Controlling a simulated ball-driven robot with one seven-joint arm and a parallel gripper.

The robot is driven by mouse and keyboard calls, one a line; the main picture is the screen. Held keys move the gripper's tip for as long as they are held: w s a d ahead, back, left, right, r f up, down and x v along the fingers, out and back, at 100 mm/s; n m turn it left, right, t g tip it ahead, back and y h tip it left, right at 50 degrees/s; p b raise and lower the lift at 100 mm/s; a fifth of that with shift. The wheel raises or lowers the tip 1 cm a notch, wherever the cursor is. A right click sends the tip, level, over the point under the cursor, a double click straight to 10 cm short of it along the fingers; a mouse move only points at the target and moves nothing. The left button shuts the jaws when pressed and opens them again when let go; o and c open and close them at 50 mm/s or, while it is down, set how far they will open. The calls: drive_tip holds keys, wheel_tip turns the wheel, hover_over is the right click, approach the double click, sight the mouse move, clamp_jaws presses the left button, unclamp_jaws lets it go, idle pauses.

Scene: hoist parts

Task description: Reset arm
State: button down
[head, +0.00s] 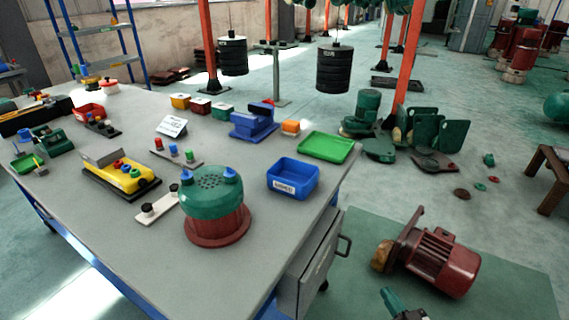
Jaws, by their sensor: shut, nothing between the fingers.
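My gripper (388,294) shows at the bottom edge, right of centre, as a small teal tip on a dark body. It is shut and empty, and is seen in front of the green floor mat, clear of the table. The rest of my arm is out of frame. On the grey workbench (120,240) stands a green domed housing (210,192) with blue lugs on a dark red flanged base (217,226). A blue bin (293,178) with a label stands to its right. A yellow control pendant (124,170) lies on a black base to its left.
A red motor (440,262) lies on the mat (520,290) right of the bench. A green tray (326,147) and a blue block-like part (254,121) sit at the bench's far side. An open drawer (312,265) juts from its right side. Green castings (430,130) stand on the floor behind.

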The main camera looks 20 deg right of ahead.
drive_tip(key=s+d+r+m+g+h+p, duration=0.4)
drive_tip(key=r+g+h, duration=0.1)
drive_tip(key=g, duration=0.2)
drive_tip(key=s+a+r+n+g+y+p, duration=0.2)
drive_tip(key=s+a+g, duration=0.3)
drive_tip(key=s+a, duration=0.3)
drive_tip(key=s+a+r+n+g+y+p, duration=0.2)
drive_tip(key=s+a+r+g+y+p, duration=0.1)
drive_tip(key=s+a, duration=0.4)
drive_tip(key=shift+s+a+n+g+y, duration=0.3)
drive_tip(key=shift+s+a+g+y, duration=0.1)
drive_tip(key=shift+a+g+y, duration=0.4)
drive_tip(key=shift+a, duration=0.1)
